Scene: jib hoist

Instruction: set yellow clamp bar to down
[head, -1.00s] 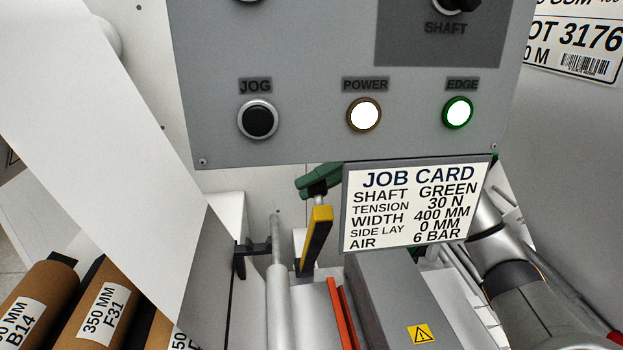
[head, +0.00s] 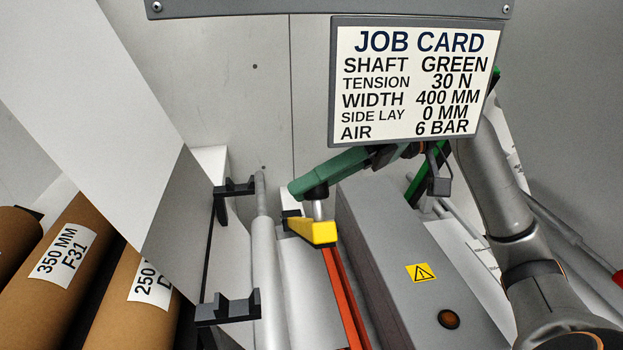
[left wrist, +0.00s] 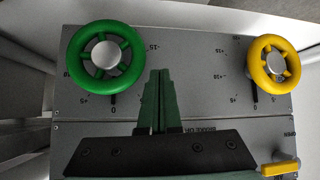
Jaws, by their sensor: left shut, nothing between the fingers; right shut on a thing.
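The yellow clamp bar (head: 313,232) shows in the middle of the head view, beside the upper end of an orange-red bar (head: 345,300). A short silver grip (head: 320,209) stands up from its yellow end. My right gripper (head: 317,192), with green fingers, comes in from the right and is shut on this grip. The fingers partly hide the top of the grip. In the left wrist view my left gripper (left wrist: 159,75) is shut and empty in front of a grey panel. It is apart from the clamp bar.
A grey box (head: 385,260) with a warning label lies right of the bar. A pale roller (head: 265,270) lies left of it. The job card (head: 405,82) hangs above. The left wrist view shows a green handwheel (left wrist: 106,57), a yellow handwheel (left wrist: 273,62) and a yellow lever (left wrist: 281,168).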

